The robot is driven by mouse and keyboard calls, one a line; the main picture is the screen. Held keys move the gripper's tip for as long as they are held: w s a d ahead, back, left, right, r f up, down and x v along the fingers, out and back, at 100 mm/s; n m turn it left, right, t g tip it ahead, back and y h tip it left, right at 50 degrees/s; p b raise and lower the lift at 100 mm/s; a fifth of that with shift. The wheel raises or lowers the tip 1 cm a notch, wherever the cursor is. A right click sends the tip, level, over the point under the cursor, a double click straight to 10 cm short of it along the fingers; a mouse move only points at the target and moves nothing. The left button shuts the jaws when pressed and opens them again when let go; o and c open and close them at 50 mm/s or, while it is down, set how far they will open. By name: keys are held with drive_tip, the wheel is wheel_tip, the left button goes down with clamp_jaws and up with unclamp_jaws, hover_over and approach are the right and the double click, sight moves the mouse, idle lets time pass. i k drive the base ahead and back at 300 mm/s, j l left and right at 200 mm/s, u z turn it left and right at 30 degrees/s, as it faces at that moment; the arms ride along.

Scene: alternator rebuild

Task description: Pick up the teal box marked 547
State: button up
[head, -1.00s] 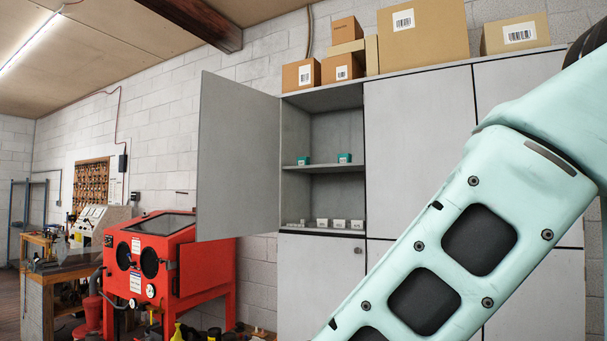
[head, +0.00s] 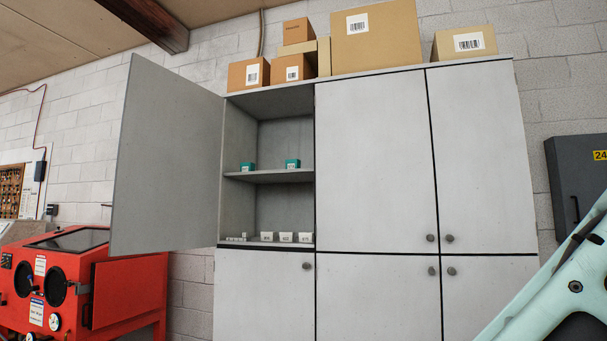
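Two small teal boxes stand apart on the middle shelf of the open grey cabinet (head: 232,140). The left teal box (head: 247,167) is near the shelf's left side. The right teal box (head: 293,164) is nearer the right side. Both have white labels, but the numbers are too small to read, so I cannot tell which is 547. Part of my pale teal arm shows at the lower right; my gripper is not in view.
Several small white boxes (head: 285,237) stand on the cabinet's lower shelf. The cabinet's open door (head: 165,155) swings out left. Cardboard boxes (head: 375,35) sit on top. A red blasting cabinet (head: 90,285) stands at lower left, and a dark wall box (head: 580,185) is at right.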

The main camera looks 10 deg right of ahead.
sight(244, 166)
drive_tip(key=i+j+z, duration=0.7)
drive_tip(key=i+j, duration=0.15)
drive_tip(key=i+j+z, duration=0.35)
drive_tip(key=j, duration=0.25)
drive_tip(key=i, duration=0.05)
